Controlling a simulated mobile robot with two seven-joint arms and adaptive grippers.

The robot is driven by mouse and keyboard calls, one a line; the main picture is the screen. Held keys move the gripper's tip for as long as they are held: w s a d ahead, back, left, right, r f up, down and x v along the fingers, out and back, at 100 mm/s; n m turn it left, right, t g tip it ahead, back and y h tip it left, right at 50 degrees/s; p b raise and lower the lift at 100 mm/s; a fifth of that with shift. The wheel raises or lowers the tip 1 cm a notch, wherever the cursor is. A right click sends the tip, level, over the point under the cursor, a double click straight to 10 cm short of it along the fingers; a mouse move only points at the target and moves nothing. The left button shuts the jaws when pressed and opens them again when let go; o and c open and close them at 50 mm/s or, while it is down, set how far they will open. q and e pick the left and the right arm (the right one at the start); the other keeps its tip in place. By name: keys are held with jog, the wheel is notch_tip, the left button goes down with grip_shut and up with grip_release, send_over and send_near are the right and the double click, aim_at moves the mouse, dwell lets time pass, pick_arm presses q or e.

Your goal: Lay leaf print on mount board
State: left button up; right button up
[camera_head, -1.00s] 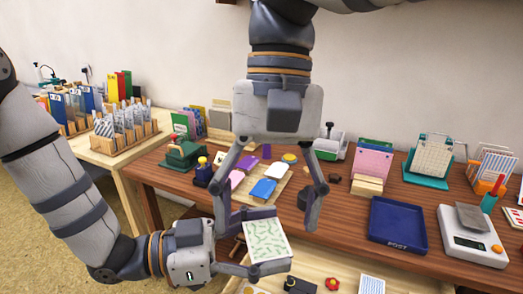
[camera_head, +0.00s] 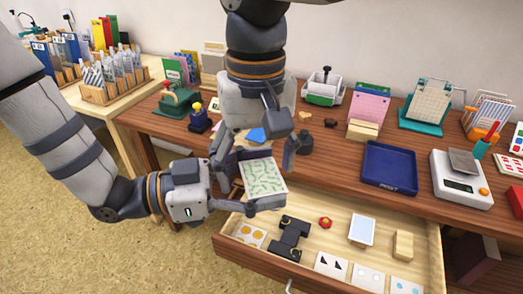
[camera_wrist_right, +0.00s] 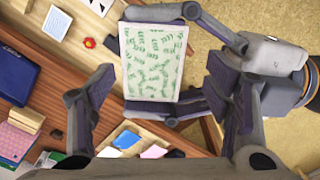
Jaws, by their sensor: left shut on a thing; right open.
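The leaf print (camera_head: 263,178) is a pale card with a white edge and small green leaf marks. My left gripper (camera_head: 248,180) is shut on it, with fingers at two opposite edges, and holds it up near the desk's front edge. The print also shows in the right wrist view (camera_wrist_right: 152,62). My right gripper (camera_head: 263,150) is open and empty, its fingers pointing down close to the print; in the right wrist view the print lies beyond the gap between its fingers. I cannot tell which thing is the mount board; a white blue-edged card (camera_head: 362,230) lies in the drawer.
An open drawer (camera_head: 335,283) holds patterned cards, a black stand (camera_head: 290,236), a red knob (camera_head: 325,222) and a wooden block (camera_head: 402,244). A blue tray (camera_head: 390,168) and a scale (camera_head: 461,182) stand on the desk. Colored pads (camera_wrist_right: 140,145) lie behind the grippers.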

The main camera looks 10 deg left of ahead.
jog(key=shift+a, duration=0.1)
jog(key=c, duration=1.1)
pick_arm(q)
jog(key=o, duration=1.2)
jog(key=shift+c, duration=0.2)
pick_arm(e)
jog(key=shift+c, duration=0.9)
